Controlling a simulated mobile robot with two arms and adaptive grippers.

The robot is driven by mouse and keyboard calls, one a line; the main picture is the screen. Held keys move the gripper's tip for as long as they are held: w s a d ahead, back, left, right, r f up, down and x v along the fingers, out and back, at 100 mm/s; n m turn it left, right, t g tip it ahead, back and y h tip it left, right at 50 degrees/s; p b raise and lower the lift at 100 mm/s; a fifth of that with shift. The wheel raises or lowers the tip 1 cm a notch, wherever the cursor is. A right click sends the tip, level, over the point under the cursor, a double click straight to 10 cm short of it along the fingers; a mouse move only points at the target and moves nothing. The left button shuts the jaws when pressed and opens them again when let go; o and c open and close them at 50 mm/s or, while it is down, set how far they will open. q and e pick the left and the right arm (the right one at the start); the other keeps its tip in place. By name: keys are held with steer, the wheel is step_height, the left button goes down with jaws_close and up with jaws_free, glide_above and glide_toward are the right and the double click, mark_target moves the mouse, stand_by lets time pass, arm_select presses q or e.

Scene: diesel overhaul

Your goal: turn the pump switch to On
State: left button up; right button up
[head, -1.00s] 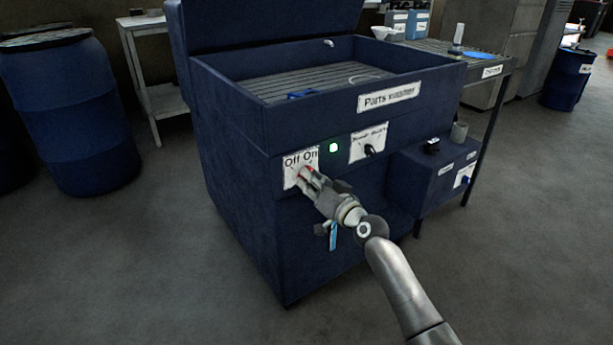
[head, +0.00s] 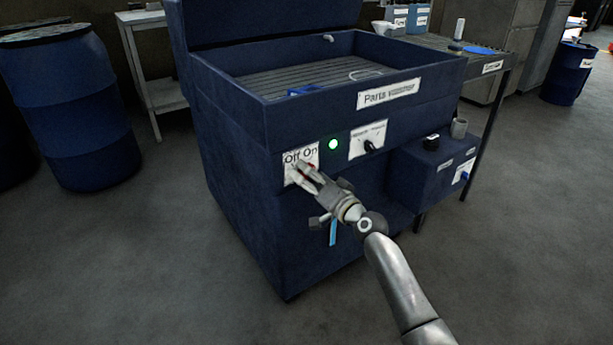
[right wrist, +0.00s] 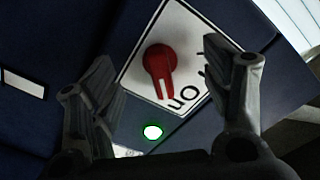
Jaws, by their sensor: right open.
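The pump switch is a red knob (right wrist: 160,68) with a white pointer line, on a white plate (head: 293,176) marked Off and On at the front of the blue parts washer (head: 250,215). In the right wrist view the pointer is turned toward the On side. My right gripper (head: 305,172) is open in front of the plate. Its fingers stand on either side of the knob in the right wrist view (right wrist: 160,58), with gaps showing and no grip on it. In the head view the fingers partly cover the knob. My left gripper is out of view.
A green lamp (head: 333,144) beside the plate is lit. Right of it is a second plate with a black knob (head: 370,146). A lower blue box (head: 425,180) juts out at the right. Blue drums (head: 75,115) stand at the left; the front floor is clear.

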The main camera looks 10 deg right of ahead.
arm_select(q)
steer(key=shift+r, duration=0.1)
arm_select(e)
steer(key=shift+s, duration=0.1)
stand_by(0.3)
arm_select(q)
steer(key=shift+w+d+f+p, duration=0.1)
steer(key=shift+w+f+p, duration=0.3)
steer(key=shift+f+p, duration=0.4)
arm_select(e)
steer(key=v, duration=0.6)
steer(key=shift+s+d, duration=0.15)
steer(key=shift+s, duration=0.25)
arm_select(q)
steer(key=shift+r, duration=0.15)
